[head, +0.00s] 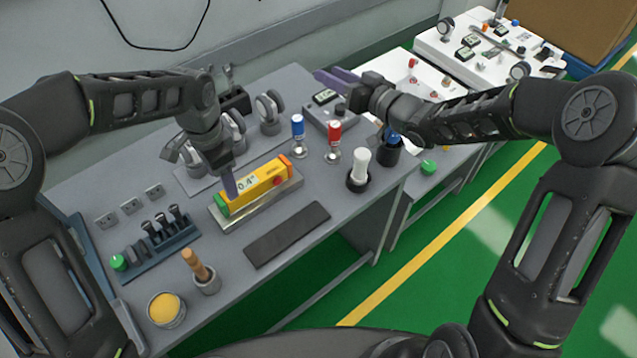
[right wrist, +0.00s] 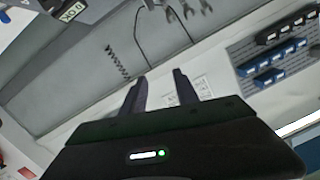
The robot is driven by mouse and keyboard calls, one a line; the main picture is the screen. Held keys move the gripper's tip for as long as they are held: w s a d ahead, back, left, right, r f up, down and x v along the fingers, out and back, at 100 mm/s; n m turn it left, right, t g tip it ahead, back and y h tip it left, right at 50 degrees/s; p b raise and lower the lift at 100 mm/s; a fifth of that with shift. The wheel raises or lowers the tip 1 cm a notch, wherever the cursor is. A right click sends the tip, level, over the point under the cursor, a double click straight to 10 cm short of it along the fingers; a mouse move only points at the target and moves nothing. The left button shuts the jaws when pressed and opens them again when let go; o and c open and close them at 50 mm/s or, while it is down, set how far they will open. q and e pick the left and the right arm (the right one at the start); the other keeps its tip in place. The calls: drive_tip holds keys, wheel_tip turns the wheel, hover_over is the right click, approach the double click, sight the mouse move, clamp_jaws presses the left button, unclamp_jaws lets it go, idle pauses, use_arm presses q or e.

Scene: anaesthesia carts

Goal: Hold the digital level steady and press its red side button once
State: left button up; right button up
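The yellow digital level (head: 262,183) lies on a silver plate (head: 235,221) on the grey bench, its display reading about 0.4°. It has a green end at left and an orange end at right. Its red button (head: 278,180) shows on the near side, uncovered. My left gripper (head: 230,186) points down at the level's left part, beside the display. One finger shows there; whether it touches or grips the level I cannot tell. My right gripper (head: 330,79) is raised above the bench's far right part, away from the level. In the right wrist view its fingers (right wrist: 161,90) are apart and empty.
Blue-topped (head: 298,123) and red-topped (head: 334,131) pieces and a white-handled tool (head: 360,165) stand right of the level. A dark flat strip (head: 287,234) lies in front. A rack (head: 157,240), a wooden-handled tool (head: 196,264) and a yellow-filled cup (head: 165,308) are at left.

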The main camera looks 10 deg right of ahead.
sight(255, 186)
drive_tip(key=s+a+f+m+g, duration=0.1)
drive_tip(key=s+f, duration=0.5)
drive_tip(key=s+a+f+g+y, duration=0.1)
drive_tip(key=s+a+f, duration=0.1)
drive_tip(key=s+f, duration=0.4)
drive_tip(key=s+a+f+m+y, duration=0.1)
drive_tip(key=s+a+f, duration=0.1)
drive_tip(key=s+f, duration=0.5)
drive_tip(key=shift+a+m+g, duration=0.2)
drive_tip(key=shift+m+g, duration=0.1)
drive_tip(key=shift+g, duration=0.1)
use_arm(q)
drive_tip(key=shift+f, duration=3.85)
clamp_jaws()
